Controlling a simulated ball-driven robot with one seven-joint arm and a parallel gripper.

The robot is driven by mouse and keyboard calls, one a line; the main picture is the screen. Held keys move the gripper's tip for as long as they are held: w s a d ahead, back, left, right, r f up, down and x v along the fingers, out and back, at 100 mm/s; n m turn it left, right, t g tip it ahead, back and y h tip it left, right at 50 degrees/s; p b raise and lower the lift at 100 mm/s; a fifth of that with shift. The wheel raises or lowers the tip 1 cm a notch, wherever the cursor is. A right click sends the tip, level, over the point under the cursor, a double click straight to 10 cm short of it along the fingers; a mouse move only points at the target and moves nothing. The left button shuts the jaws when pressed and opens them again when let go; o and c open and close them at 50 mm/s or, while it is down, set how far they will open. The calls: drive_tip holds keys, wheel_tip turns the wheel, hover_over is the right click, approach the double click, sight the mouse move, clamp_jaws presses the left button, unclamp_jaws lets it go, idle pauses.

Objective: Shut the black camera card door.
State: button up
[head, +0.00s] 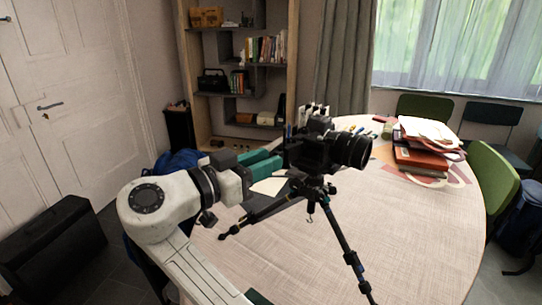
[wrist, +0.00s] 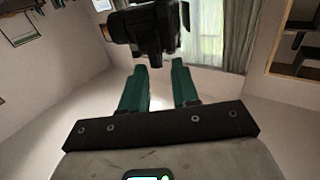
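A black camera (head: 325,148) with its lens toward the right is mounted on a black tripod (head: 314,190) on the table. It also shows at the top of the wrist view (wrist: 143,27), beyond the fingertips. I cannot make out the card door as a separate part in either view. My gripper (head: 279,158) is just left of the camera body, with its green fingers pointing at it. In the wrist view the fingers (wrist: 159,66) stand apart with nothing between them, so it is open. I cannot tell whether a fingertip touches the camera.
The oval table (head: 410,235) is mostly clear at the front and right. The tripod legs spread below the camera, close to my arm. Orange and red books (head: 420,158) with papers are stacked at the back right. Green chairs (head: 493,172) stand around the table. A bookshelf (head: 238,95) stands behind.

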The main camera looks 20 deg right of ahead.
drive_tip(key=shift+x, duration=1.05)
clamp_jaws()
